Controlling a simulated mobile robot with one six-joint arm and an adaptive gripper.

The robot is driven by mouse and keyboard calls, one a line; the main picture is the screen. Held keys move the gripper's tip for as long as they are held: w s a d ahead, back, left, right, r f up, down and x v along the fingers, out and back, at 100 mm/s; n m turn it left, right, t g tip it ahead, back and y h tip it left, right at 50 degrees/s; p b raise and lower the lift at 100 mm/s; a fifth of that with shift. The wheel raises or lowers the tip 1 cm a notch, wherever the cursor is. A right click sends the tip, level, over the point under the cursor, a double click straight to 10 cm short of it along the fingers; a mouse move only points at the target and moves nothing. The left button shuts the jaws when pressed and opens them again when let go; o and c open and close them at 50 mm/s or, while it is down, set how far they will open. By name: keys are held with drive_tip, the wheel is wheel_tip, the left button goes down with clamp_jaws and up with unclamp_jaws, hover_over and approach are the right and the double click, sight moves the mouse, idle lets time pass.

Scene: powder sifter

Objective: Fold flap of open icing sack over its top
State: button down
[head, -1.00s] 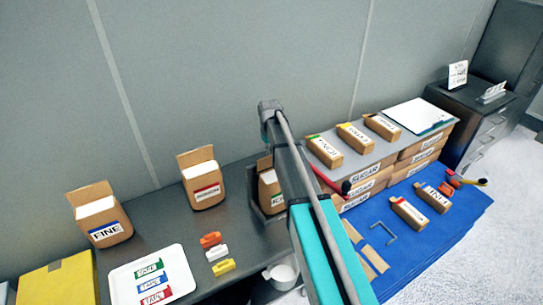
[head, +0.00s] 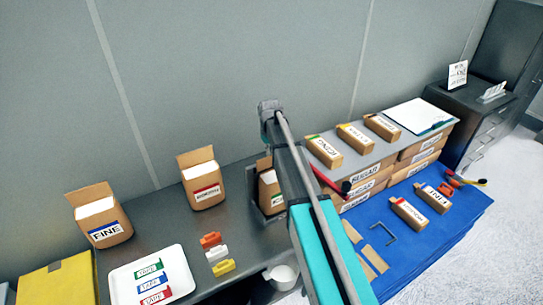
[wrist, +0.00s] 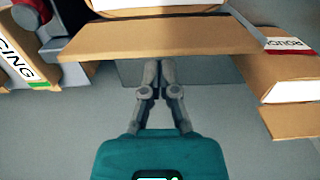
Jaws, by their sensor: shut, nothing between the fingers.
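The open icing sack (head: 270,190) is a brown sack with a green-edged label, on the dark counter in the head view. My arm hides much of it. Its flap (head: 263,163) stands up at the back. In the wrist view the flap (wrist: 160,42) is a wide brown panel across the upper middle, with a strip of white contents beyond it. My gripper (wrist: 160,66) is shut and empty, with its fingertips at the flap's lower edge in the picture. I cannot tell whether they touch it. My arm hides the gripper in the head view.
A red-labelled open sack (head: 205,187) stands left of the icing sack and shows at the wrist view's right (wrist: 295,92). A FINE sack (head: 102,218) stands further left. Shelved packets (head: 323,150) lie to the right. The grey wall (head: 230,70) rises close behind.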

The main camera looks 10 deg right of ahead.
drive_tip(key=shift+f+b, duration=0.6)
drive_tip(key=shift+s+d, duration=0.25)
drive_tip(key=shift+s, duration=0.55)
drive_tip(key=shift+s+d, duration=0.25)
drive_tip(key=shift+s, duration=0.55)
drive_tip(key=shift+s+d, duration=0.25)
drive_tip(key=shift+s, duration=0.5)
drive_tip(key=shift+s+d, duration=0.25)
drive_tip(key=shift+s, duration=0.55)
drive_tip(key=shift+s+d, duration=0.15)
drive_tip(key=shift+s, duration=0.25)
drive_tip(key=shift+r, duration=0.1)
drive_tip(key=shift+w+a+r+p, duration=0.15)
drive_tip(key=shift+w+r+p, duration=0.35)
drive_tip(key=shift+r+p, duration=0.25)
drive_tip(key=shift+w+a+r+p, duration=0.15)
drive_tip(key=shift+w+r+p, duration=0.3)
drive_tip(key=shift+r+p, duration=0.3)
